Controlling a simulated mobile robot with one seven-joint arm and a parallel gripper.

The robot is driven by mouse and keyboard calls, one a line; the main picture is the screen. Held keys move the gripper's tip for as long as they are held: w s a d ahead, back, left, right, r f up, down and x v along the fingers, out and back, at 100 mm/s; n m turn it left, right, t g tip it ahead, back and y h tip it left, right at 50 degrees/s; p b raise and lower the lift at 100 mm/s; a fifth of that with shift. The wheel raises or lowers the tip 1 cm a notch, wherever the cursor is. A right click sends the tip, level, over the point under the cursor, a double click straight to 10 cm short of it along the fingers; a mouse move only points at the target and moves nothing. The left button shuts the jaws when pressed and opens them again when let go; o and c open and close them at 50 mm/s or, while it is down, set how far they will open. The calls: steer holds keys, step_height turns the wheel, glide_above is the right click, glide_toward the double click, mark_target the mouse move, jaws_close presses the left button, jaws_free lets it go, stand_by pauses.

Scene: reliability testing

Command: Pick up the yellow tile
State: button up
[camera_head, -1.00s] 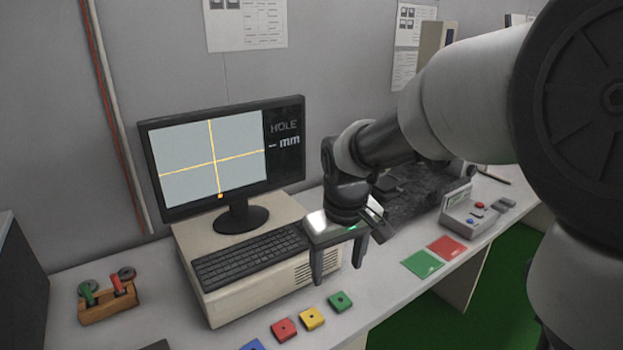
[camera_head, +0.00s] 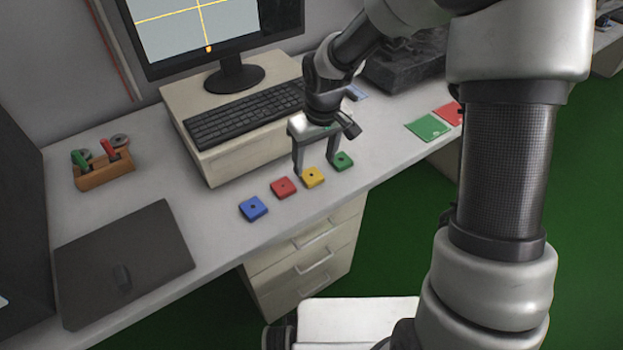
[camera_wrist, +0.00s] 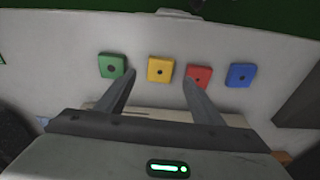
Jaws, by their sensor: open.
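The yellow tile (camera_head: 313,177) is a small square with a dark centre hole. It lies flat on the desk between the red tile (camera_head: 283,187) and the green tile (camera_head: 342,161). In the wrist view the yellow tile (camera_wrist: 161,69) shows ahead of the gap between my fingers. My gripper (camera_head: 315,166) is open and empty, with its fingers pointing down close to the yellow and green tiles. In the wrist view my gripper (camera_wrist: 158,82) has one fingertip near the green tile and the other near the red tile. Its height above the desk is hard to tell.
A blue tile (camera_head: 253,208) ends the row on the left. The keyboard (camera_head: 246,114) on a beige computer case stands behind the tiles. A mouse mat (camera_head: 160,255) lies front left, and a wooden holder (camera_head: 104,168) stands behind it. The desk's front edge is close to the tiles.

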mark_target(312, 175)
steer(key=shift+w+a+f+b, duration=0.15)
steer(key=shift+f+b, duration=0.15)
steer(key=shift+f, duration=0.6)
steer(key=shift+w+a+f+b, duration=0.1)
steer(key=shift+w+f+b, duration=0.15)
steer(key=shift+f, duration=0.65)
steer(key=shift+w+a+f+b, duration=0.1)
steer(key=shift+f+b, duration=0.2)
steer(key=shift+f, duration=0.6)
steer(key=c, duration=1.2)
